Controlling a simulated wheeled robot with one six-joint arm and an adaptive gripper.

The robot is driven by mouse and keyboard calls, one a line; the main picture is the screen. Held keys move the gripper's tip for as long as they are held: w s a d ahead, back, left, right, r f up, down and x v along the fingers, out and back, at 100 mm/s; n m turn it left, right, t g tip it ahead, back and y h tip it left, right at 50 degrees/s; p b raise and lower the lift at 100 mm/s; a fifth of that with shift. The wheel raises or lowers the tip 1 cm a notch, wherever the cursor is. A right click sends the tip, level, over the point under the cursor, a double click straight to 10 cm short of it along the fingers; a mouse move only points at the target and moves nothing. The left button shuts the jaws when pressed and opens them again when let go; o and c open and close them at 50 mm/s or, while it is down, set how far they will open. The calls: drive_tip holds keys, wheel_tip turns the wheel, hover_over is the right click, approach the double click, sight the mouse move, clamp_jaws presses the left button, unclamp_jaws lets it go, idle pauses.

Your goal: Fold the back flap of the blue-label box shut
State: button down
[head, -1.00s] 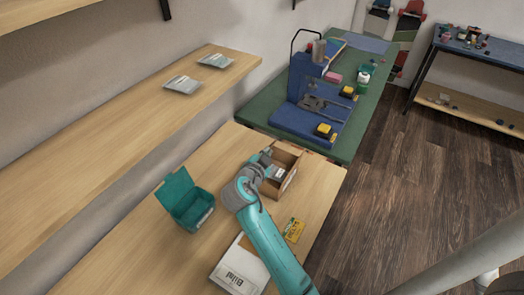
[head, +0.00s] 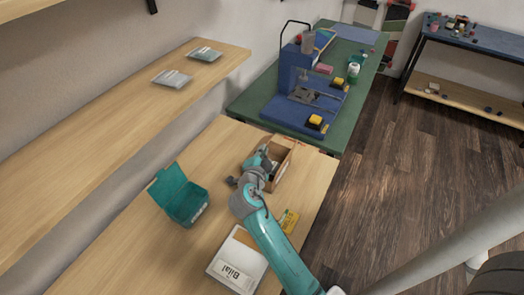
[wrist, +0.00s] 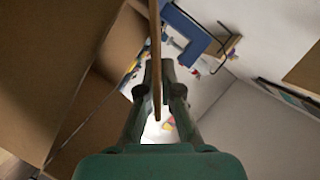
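An open cardboard box (head: 284,168) stands on the wooden bench in the head view, beyond my arm. No blue label can be made out on it. My gripper (head: 262,157) is at the box's left side, partly covering it. In the wrist view, brown cardboard walls fill the left, and a thin cardboard flap (wrist: 155,35) shows edge-on. The flap runs down in front of my gripper (wrist: 160,68), whose fingers are close together. The flap hides part of the fingers and the gap. I cannot tell whether they pinch it.
A teal open-lidded box (head: 187,204) stands left of my arm. Packets (head: 172,78) lie on the shelf. A green bench (head: 345,130) with blue tooling stands behind.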

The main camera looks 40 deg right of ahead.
drive_tip(key=c, duration=1.4)
unclamp_jaws()
drive_tip(key=shift+a, duration=0.1)
drive_tip(key=v, duration=1.2)
